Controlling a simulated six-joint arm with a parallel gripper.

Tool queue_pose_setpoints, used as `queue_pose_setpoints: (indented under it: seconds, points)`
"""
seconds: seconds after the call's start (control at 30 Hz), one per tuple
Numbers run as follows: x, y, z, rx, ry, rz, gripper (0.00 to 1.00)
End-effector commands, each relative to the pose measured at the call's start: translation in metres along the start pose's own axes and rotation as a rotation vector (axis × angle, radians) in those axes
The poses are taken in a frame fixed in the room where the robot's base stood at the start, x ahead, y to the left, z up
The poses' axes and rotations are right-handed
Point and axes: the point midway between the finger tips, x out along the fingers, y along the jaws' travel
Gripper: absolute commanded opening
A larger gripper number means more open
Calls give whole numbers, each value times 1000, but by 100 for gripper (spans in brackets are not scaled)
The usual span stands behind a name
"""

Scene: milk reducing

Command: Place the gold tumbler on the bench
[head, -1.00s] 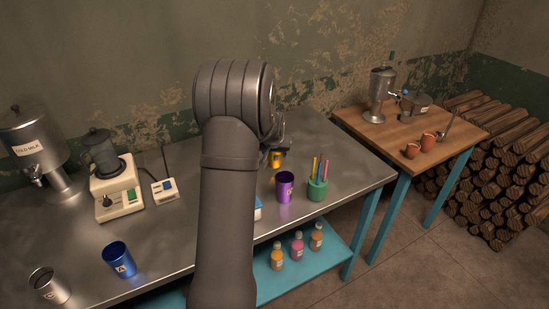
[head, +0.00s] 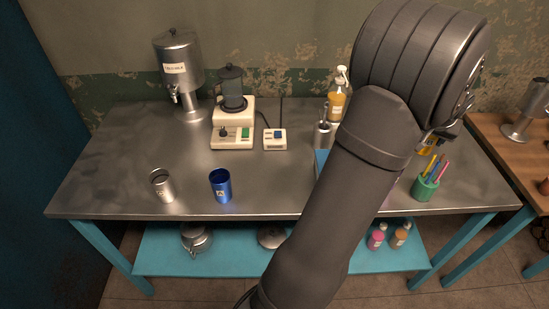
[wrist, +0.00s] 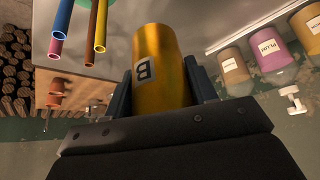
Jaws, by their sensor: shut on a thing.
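The gold tumbler (wrist: 163,60), marked with a dark B label, sits between the two fingers of my gripper (wrist: 164,88) in the wrist view. The fingers are shut on its sides. In the head view only a small part of the gold tumbler (head: 427,147) shows, beyond the green pencil cup, with my gripper (head: 440,136) partly hidden by my arm. The bench (head: 110,165) is a grey metal table. I cannot tell whether the tumbler touches its top.
The green cup of pencils (head: 425,188) stands close by at the bench's right end. A blue tumbler (head: 221,186) and a silver tumbler (head: 162,186) stand at the front left. A blender (head: 233,120) and dispenser (head: 180,75) stand behind. Free metal lies around the tumblers.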

Motion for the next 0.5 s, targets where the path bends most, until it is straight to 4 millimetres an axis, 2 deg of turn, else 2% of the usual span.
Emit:
queue_pose_setpoints:
  seconds: [0.1, 0.27, 0.5]
  points:
    - [-20, 0, -12, 0, 7, 1, 29]
    - [-41, -3, -24, -5, 4, -2, 29]
    - [-41, -56, -18, -106, 2, -61, 29]
